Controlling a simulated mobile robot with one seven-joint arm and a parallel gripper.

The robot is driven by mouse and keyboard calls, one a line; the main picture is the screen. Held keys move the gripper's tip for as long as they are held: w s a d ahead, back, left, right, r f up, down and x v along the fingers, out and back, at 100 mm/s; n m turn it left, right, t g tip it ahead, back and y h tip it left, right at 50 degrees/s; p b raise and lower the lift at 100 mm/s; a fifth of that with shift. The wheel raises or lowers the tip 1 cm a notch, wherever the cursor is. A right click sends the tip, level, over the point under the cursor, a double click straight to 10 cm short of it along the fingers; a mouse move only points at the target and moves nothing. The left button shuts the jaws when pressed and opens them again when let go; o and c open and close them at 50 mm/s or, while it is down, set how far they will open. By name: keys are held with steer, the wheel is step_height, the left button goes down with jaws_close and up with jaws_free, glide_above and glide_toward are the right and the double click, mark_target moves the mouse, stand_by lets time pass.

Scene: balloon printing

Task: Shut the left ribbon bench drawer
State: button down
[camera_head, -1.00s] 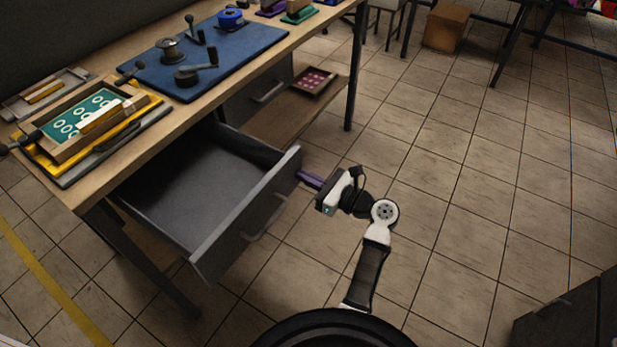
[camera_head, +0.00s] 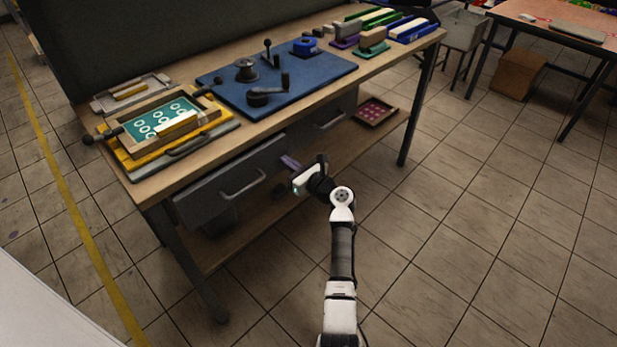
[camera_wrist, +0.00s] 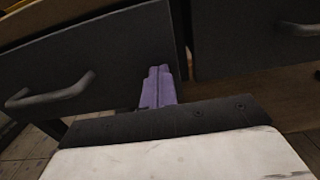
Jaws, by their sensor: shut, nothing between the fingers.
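The left ribbon bench drawer (camera_head: 228,192) is a dark grey front with a bar handle, under the left part of the wooden bench. Its inside does not show now, and its front looks near the bench front; whether a small gap remains I cannot tell. It also shows in the wrist view (camera_wrist: 95,62) with its handle (camera_wrist: 52,92) at left. My gripper (camera_head: 288,161) is shut and empty, its purple fingers at the right end of the drawer front. In the wrist view the fingers (camera_wrist: 158,85) point at the front's right edge; contact is not clear.
The right drawer (camera_head: 327,117) looks closed beside it. A tray of pink pieces (camera_head: 376,111) lies on the lower shelf (camera_head: 292,190). Printing frames and a blue mat (camera_head: 290,90) lie on the bench top. The tiled floor (camera_head: 450,220) at right is clear.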

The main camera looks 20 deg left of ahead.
steer(key=x, duration=0.3)
steer(key=shift+w+a, duration=0.1)
steer(key=shift+a, duration=0.1)
steer(key=shift+w+a+r, duration=0.1)
steer(key=shift+r, duration=0.2)
